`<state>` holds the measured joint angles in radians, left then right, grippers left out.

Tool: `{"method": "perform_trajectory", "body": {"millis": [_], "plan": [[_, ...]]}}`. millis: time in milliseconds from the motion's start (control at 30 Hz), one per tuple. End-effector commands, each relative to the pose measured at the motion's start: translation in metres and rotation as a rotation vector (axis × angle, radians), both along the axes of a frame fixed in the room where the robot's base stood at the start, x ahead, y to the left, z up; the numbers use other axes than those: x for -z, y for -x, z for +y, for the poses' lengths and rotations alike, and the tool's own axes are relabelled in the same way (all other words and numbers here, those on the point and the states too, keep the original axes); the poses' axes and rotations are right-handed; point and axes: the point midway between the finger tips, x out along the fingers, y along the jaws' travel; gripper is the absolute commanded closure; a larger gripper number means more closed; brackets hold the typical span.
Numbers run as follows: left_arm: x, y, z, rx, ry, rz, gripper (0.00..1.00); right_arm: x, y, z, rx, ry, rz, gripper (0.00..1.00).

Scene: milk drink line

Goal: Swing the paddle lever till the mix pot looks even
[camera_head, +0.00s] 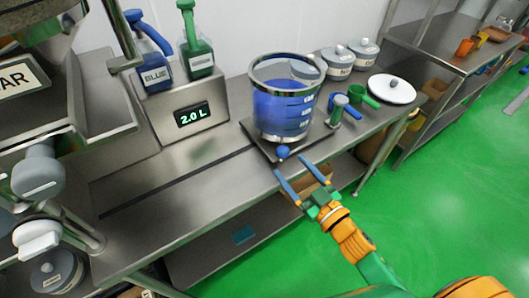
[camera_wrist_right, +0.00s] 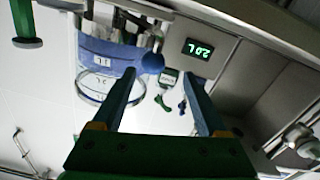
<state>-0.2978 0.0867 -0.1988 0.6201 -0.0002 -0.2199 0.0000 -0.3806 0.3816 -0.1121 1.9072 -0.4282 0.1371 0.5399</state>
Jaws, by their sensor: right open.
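The mix pot (camera_head: 283,110) is a clear, steel-rimmed vessel with blue liquid and white level marks, standing on a dark base on the steel bench. A round blue knob (camera_head: 283,152), apparently the paddle lever's end, sticks out at the pot's front. It also shows in the right wrist view (camera_wrist_right: 152,62). My right gripper (camera_head: 291,166) is open and empty, its two blue fingers pointing at the knob from the front, a little apart from it. In the right wrist view the knob appears between and beyond the fingertips. The paddle inside the pot is not clear. My left gripper is out of view.
The bench front-left is clear.

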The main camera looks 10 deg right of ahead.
Motion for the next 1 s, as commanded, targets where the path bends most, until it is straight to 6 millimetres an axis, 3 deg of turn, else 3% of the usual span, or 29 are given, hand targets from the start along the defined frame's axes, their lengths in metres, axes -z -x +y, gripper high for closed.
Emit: {"method": "perform_trajectory", "body": {"millis": [133, 467, 800, 1000], "plan": [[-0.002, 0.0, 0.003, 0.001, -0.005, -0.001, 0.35, -0.002, -0.009, 0.0, -0.002, 0.0, -0.001, 0.24], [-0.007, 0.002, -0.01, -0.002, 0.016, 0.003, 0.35, -0.001, -0.06, 0.017, -0.001, 0.001, -0.001, 0.24], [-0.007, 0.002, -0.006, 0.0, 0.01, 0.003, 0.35, 0.0, -0.066, 0.02, -0.003, 0.001, 0.001, 0.24], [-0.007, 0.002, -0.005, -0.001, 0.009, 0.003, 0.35, 0.0, -0.066, 0.019, -0.002, 0.001, 0.001, 0.78]]}}
